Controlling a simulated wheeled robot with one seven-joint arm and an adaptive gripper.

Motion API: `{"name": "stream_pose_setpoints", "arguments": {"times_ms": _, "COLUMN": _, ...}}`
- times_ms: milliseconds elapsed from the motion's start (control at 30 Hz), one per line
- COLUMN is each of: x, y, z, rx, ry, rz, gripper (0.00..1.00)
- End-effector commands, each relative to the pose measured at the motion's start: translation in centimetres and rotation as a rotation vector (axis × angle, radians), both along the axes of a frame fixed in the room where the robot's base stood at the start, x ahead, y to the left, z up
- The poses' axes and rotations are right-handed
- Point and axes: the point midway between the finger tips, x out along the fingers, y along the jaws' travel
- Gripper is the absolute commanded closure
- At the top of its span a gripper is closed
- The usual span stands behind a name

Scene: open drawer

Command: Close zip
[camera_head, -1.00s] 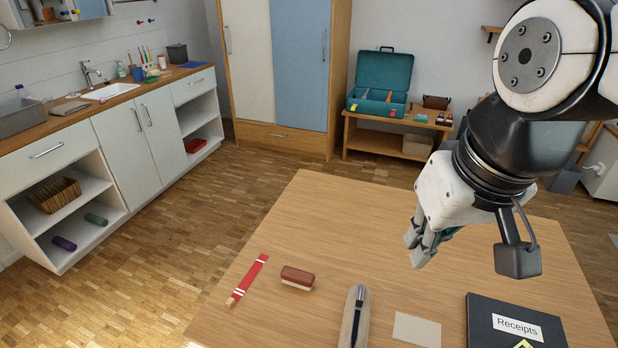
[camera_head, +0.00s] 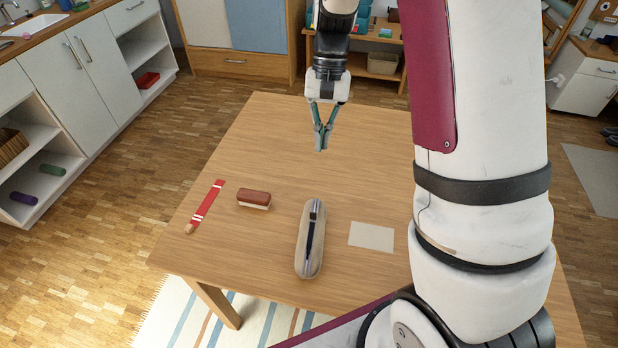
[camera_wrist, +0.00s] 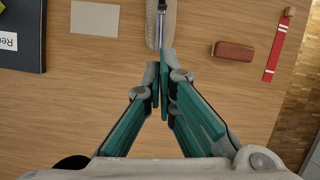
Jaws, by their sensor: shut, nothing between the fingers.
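A beige pencil case (camera_head: 304,262) with a dark zip opening lies on the wooden table, lengthwise toward me. Its zip (camera_head: 311,236) runs along the top and shows a dark gap; a dark piece sits at its far end. My gripper (camera_head: 320,149) points down above the table, beyond the case's far end, with its fingertips together and empty. In the wrist view my gripper (camera_wrist: 163,66) shows in front of the end of the pencil case (camera_wrist: 152,30), whose rest is cut off by the frame edge. I cannot tell how high the fingertips are above the case.
A brown brush or eraser block (camera_head: 254,199) and a red strap-like item (camera_head: 207,205) lie left of the case. A pale card (camera_head: 371,236) lies to its right. A dark "Receipts" folder (camera_wrist: 22,35) shows in the wrist view. The table's far part (camera_head: 275,130) is clear.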

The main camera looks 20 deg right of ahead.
Motion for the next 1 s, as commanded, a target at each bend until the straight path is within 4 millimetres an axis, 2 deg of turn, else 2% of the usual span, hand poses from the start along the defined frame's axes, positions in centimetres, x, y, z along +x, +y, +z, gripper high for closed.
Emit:
{"name": "stream_pose_setpoints", "arguments": {"times_ms": 33, "x": 0.5, "y": -0.2, "z": -1.4, "rx": -0.002, "ry": 0.024, "rz": -0.012, "gripper": 1.0}}
{"name": "stream_pose_setpoints", "arguments": {"times_ms": 100, "x": 0.9, "y": -0.5, "z": -2.6, "rx": -0.003, "ry": 0.045, "rz": -0.026, "gripper": 1.0}}
{"name": "stream_pose_setpoints", "arguments": {"times_ms": 367, "x": 1.1, "y": -0.6, "z": -4.6, "rx": -0.006, "ry": 0.071, "rz": -0.042, "gripper": 1.0}}
{"name": "stream_pose_setpoints", "arguments": {"times_ms": 567, "x": 0.1, "y": 0.0, "z": -7.4, "rx": -0.005, "ry": 0.073, "rz": -0.041, "gripper": 1.0}}
{"name": "stream_pose_setpoints", "arguments": {"times_ms": 900, "x": -2.1, "y": 1.2, "z": -13.5, "rx": -0.005, "ry": 0.073, "rz": -0.042, "gripper": 1.0}}
{"name": "stream_pose_setpoints", "arguments": {"times_ms": 1000, "x": -3.5, "y": 2.1, "z": -13.1, "rx": -0.006, "ry": 0.07, "rz": -0.039, "gripper": 1.0}}
